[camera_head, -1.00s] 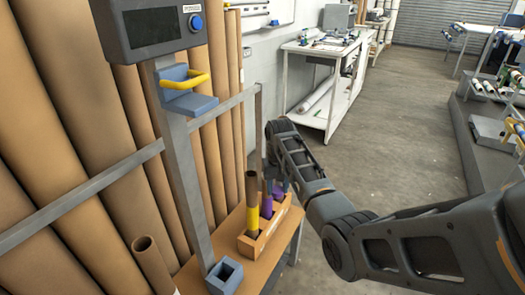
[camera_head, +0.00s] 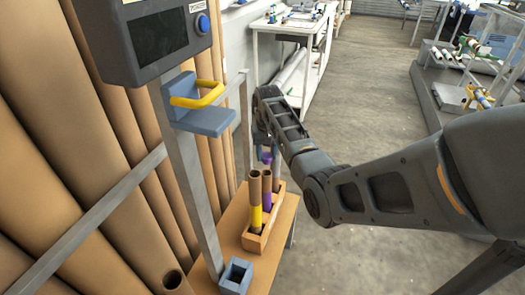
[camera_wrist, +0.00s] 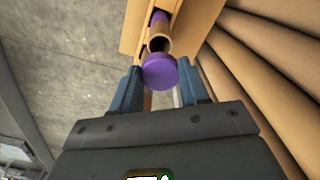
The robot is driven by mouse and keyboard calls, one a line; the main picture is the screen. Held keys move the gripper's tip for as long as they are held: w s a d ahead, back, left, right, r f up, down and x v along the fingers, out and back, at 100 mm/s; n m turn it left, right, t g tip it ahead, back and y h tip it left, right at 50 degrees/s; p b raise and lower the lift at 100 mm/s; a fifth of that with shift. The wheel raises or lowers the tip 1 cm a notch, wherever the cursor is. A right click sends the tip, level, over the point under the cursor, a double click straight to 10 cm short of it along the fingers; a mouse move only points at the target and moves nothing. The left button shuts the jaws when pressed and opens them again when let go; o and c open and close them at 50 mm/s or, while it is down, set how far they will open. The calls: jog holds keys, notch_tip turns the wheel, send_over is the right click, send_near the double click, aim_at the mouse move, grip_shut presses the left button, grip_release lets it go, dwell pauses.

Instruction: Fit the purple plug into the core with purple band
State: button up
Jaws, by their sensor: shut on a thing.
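The purple plug (camera_wrist: 160,71) is held between the blue fingers of my gripper (camera_wrist: 158,86) in the wrist view. In the head view, the plug (camera_head: 267,157) shows as a small purple spot below my gripper (camera_head: 266,146), partly hidden by the arm. The core with purple band (camera_head: 267,187) stands in a wooden holder (camera_head: 255,243), below the plug. Its open tan end (camera_wrist: 159,42) shows just beyond the plug in the wrist view. The plug looks apart from the core, though the gap is hard to judge. A core with yellow band (camera_head: 255,205) stands beside it.
A grey post with a screen and yellow handle (camera_head: 197,95) stands left of the holder. A blue square socket (camera_head: 236,277) is at the small table's (camera_head: 220,215) front. Large brown tubes (camera_head: 90,140) lean at left.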

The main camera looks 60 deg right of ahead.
jog(key=shift+f+b, duration=1.75)
jog(key=shift+f, duration=0.25)
jog(key=shift+f+b, duration=0.35)
jog(key=shift+f, duration=0.5)
jog(key=shift+f, duration=0.25)
jog(key=o, duration=1.1)
jog(key=shift+r, duration=3.9)
